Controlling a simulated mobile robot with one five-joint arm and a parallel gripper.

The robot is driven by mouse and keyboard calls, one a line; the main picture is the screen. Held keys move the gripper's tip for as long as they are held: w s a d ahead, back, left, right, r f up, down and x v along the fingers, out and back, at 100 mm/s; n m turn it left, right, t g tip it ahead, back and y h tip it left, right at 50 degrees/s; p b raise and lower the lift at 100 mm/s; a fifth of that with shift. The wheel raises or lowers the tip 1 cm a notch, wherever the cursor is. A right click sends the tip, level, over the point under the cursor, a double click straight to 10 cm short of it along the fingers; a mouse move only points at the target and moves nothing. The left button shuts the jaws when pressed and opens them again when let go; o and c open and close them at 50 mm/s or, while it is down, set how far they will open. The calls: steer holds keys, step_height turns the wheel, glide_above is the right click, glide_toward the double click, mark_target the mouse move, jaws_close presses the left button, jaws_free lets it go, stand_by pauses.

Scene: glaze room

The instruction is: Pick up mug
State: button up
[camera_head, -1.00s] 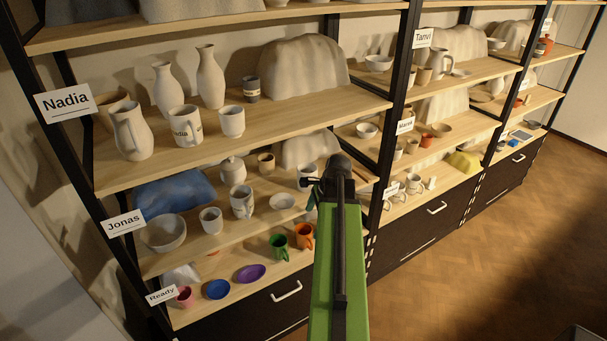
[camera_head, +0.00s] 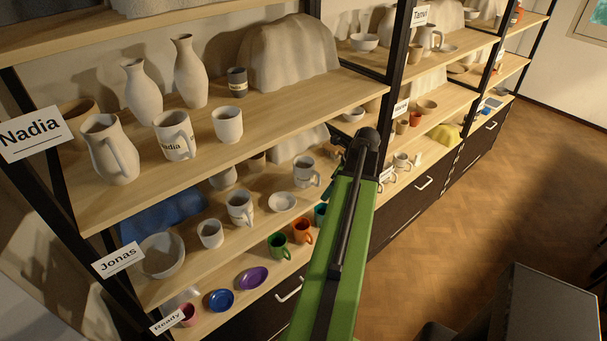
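Several mugs are in view, and the task does not say which one is meant. A white mug lettered "Nadia" (camera_head: 173,136) stands on the Nadia shelf. Pale mugs (camera_head: 240,208) and (camera_head: 306,171) stand on the Jonas shelf. A green mug (camera_head: 278,245), an orange mug (camera_head: 302,231) and a partly hidden teal mug (camera_head: 320,214) stand on the Ready shelf. A pink mug (camera_head: 187,315) is at its left end. My gripper (camera_head: 354,152) is at the dark end of my green arm, in front of the rack's middle post. Its fingers cannot be made out.
A grey pitcher (camera_head: 110,150), two vases (camera_head: 190,72) and a cup (camera_head: 228,124) crowd the upper shelf. Bowls (camera_head: 162,255) and plates (camera_head: 253,278) stand lower. A dark box-like piece (camera_head: 545,305) is at lower right. The wooden floor (camera_head: 450,210) between is clear.

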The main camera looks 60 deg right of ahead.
mark_target(307, 173)
steer(key=w, duration=0.6)
steer(key=shift+w+d, duration=0.2)
steer(key=w, duration=0.4)
steer(key=shift+w+f, duration=0.1)
steer(key=shift+w, duration=0.1)
steer(key=shift+f+b, duration=0.65)
steer(key=shift+b, duration=0.05)
steer(key=shift+r, duration=0.2)
steer(key=c, duration=1.7)
steer(key=shift+r+p, duration=0.45)
steer(key=shift+p, duration=0.2)
steer(key=shift+c, duration=0.2)
steer(key=s, duration=1.8)
steer(key=shift+f, duration=0.15)
